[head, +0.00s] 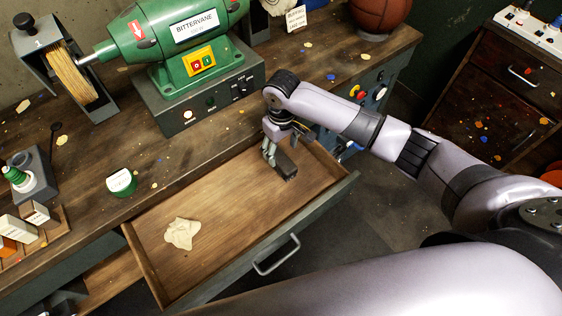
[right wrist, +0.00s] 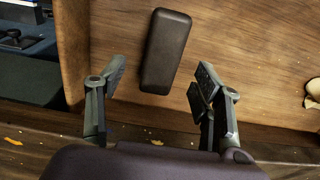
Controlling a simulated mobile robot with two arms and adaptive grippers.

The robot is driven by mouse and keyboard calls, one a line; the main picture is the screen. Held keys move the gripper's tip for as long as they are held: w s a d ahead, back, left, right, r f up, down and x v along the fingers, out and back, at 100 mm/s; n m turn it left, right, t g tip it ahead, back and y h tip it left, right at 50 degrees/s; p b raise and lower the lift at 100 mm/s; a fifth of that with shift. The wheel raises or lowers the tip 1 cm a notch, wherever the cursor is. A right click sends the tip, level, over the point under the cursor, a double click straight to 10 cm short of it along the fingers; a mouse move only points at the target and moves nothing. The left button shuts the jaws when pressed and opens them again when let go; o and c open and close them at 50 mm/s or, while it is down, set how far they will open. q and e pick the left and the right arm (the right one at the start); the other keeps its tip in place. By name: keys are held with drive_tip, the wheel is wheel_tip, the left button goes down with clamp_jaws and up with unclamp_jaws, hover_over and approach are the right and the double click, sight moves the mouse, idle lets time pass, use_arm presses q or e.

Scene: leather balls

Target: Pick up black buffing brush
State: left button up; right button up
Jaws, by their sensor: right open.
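The black buffing brush (head: 287,167) is a dark oblong block with rounded ends. It lies in the open wooden drawer, near its far right end. My right gripper (head: 270,152) is above the drawer beside the brush, with its fingers pointing down. In the right wrist view the brush (right wrist: 166,50) lies just beyond the fingertips. The right gripper (right wrist: 161,82) is open there and empty, its two fingers spread wider than the brush. My left gripper is not in view.
The drawer (head: 225,205) also holds a crumpled pale cloth (head: 182,233). Its front has a metal handle (head: 276,255). The workbench above carries a green buffing machine (head: 185,45), a green-and-white round container (head: 121,183) and a basketball (head: 379,14). The middle of the drawer is bare.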

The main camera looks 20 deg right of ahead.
sight(281, 159)
drive_tip(key=shift+f, duration=0.2)
drive_tip(key=shift+s+f, duration=0.1)
drive_tip(key=shift+f, duration=0.25)
wheel_tip(281, 159, down, 4)
drive_tip(key=shift+a+r, duration=0.15)
drive_tip(key=shift+f, duration=0.4)
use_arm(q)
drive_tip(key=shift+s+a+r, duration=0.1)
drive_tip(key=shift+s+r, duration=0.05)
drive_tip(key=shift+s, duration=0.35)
use_arm(e)
drive_tip(key=c, duration=0.5)
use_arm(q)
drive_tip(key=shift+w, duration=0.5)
use_arm(e)
drive_tip(key=c, duration=0.8)
drive_tip(key=shift+r, duration=0.1)
